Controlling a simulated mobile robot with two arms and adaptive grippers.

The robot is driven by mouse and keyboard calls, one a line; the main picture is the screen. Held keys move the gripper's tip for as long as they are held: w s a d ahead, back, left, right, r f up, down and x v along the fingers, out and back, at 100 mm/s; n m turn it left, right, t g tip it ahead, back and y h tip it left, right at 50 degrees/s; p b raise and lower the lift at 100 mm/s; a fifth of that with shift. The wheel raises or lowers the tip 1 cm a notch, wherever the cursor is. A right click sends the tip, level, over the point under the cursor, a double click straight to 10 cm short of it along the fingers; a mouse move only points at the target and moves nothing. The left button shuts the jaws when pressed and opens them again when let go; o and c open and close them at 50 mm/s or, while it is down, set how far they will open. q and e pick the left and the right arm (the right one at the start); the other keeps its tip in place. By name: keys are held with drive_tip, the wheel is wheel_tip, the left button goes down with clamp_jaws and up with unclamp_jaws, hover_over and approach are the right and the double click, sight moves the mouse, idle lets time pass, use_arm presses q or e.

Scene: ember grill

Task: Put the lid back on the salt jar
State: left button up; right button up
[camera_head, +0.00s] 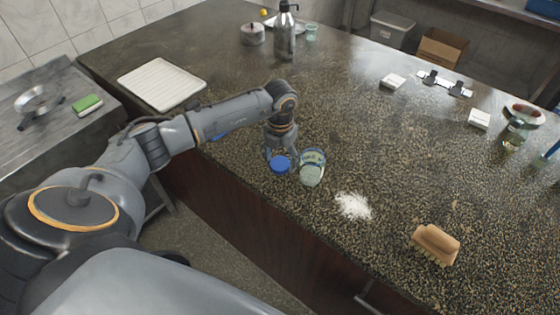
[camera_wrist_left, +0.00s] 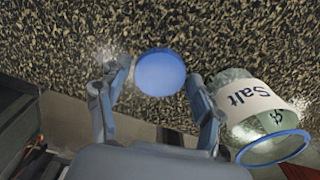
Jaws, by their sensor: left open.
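The blue round lid (camera_head: 280,165) lies on the speckled counter near its front edge. In the left wrist view the lid (camera_wrist_left: 160,72) is between the two fingers, with a gap on each side. My left gripper (camera_head: 280,150) is open and reaches down at the lid; I cannot tell how high its tips are. The glass salt jar (camera_head: 311,175) stands open and appears upright just right of the lid. Its "Salt" label and blue rim show in the left wrist view (camera_wrist_left: 258,108), beside the right-hand finger. My right gripper is not in view.
A small pile of white salt (camera_head: 353,206) lies right of the jar, and a wooden brush (camera_head: 435,244) is farther right. A white tray (camera_head: 162,83) is at the left and a metal flask (camera_head: 285,35) at the back. The counter behind the jar is mostly clear.

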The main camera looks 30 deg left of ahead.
sight(280, 162)
use_arm(q)
drive_tip(key=shift+c, duration=0.2)
drive_tip(key=c, duration=0.5)
drive_tip(key=shift+o, duration=0.2)
drive_tip(key=shift+r+b, duration=0.4)
drive_tip(key=shift+b, duration=0.05)
wheel_tip(280, 162, up, 2)
drive_tip(key=shift+r+b, duration=0.15)
drive_tip(key=shift+b, duration=0.8)
drive_tip(key=s+d+r+b, duration=0.2)
drive_tip(key=s+r+b, duration=0.2)
drive_tip(key=s+r, duration=0.6)
drive_tip(key=s, duration=0.4)
drive_tip(key=shift+w+d, duration=0.1)
